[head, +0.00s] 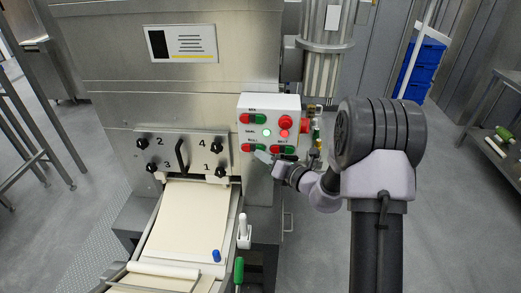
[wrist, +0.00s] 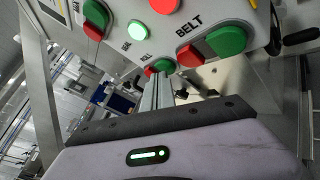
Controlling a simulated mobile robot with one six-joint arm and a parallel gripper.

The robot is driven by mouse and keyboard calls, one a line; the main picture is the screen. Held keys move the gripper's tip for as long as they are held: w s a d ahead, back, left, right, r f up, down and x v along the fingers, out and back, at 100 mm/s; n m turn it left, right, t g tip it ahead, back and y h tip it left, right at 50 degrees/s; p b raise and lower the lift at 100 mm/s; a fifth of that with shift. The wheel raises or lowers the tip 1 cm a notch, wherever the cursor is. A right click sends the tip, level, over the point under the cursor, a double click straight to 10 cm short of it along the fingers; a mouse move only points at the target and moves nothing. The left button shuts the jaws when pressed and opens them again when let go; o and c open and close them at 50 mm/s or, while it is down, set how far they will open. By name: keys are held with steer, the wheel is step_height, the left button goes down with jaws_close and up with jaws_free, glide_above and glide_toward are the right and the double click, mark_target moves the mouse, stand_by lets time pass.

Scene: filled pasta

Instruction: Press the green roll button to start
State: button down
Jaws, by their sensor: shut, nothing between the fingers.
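The green roll button (head: 260,147) sits at the lower left of the white control box (head: 244,103), right of a red button (head: 246,147) under the ROLL label. In the wrist view the green button (wrist: 163,65) shows just past the fingertips, partly hidden by them. My gripper (head: 264,157) is shut and empty, its tips at the lower edge of this button. In the wrist view the closed fingers (wrist: 157,88) point at this pair. I cannot tell whether the tips touch the button.
The BELT pair, red (wrist: 190,54) and green (wrist: 227,40), is close on the right. A green lamp (head: 266,132) glows above the roll pair. A red knob (head: 285,114) sits higher. A pale dough sheet (head: 187,220) lies on the conveyor below left.

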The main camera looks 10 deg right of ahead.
steer(key=shift+w+d, duration=0.1)
steer(key=shift+w, duration=0.1)
steer(key=shift+s, duration=0.15)
stand_by(0.4)
steer(key=shift+s+a, duration=0.25)
steer(key=shift+s, duration=0.4)
steer(key=s, duration=0.1)
steer(key=s+a, duration=0.1)
steer(key=s, duration=0.1)
steer(key=s+b, duration=0.1)
steer(key=shift+s+a, duration=0.3)
steer(key=shift+s, duration=0.05)
